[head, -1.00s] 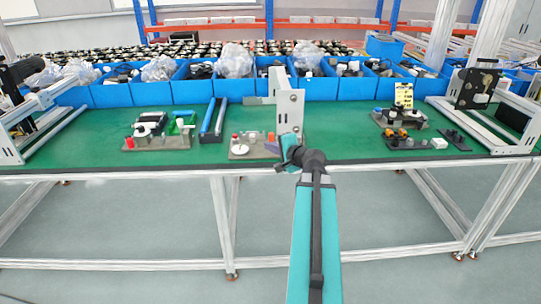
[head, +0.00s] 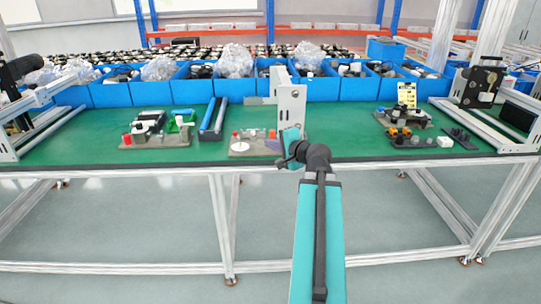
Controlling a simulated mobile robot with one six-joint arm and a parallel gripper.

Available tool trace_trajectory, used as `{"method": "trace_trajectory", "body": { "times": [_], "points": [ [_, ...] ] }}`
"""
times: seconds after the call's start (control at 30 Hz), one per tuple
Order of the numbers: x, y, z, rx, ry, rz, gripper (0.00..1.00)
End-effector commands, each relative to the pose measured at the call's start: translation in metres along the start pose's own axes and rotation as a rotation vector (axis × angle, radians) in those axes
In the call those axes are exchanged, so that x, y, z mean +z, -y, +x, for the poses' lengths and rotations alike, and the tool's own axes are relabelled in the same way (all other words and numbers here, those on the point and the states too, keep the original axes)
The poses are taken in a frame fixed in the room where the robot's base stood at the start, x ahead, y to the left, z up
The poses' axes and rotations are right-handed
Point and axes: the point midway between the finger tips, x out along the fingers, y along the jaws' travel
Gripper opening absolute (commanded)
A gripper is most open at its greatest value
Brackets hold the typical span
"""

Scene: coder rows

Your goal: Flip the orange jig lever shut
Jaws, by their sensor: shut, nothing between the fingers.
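The jig plate (head: 240,152) is a grey-brown base near the front edge of the green bench, left of my arm. It carries a white disc and a red-topped part. A small orange upright piece (head: 271,134) at its right side looks like the lever, standing raised; its details are too small to be sure. My gripper (head: 283,163) is at the dark wrist end of my teal arm, just right of the jig plate. It is shut and empty. Its fingers are mostly hidden by the wrist, and I cannot tell whether they touch the lever.
An upright grey plate (head: 292,105) stands right behind my wrist. A part tray (head: 155,142) and blue bars (head: 213,118) are to the left. Fixtures with orange parts (head: 397,134) are to the right. Blue bins (head: 193,93) line the back.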

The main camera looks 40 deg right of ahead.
Motion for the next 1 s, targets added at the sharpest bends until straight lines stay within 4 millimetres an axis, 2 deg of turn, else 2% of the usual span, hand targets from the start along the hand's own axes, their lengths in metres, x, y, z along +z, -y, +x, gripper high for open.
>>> {"method": "trace_trajectory", "body": {
  "times": [1.0],
  "points": [
    [0.0074,-0.0028,-0.0082,0.000,-0.001,-0.002,0.00]
  ]
}}
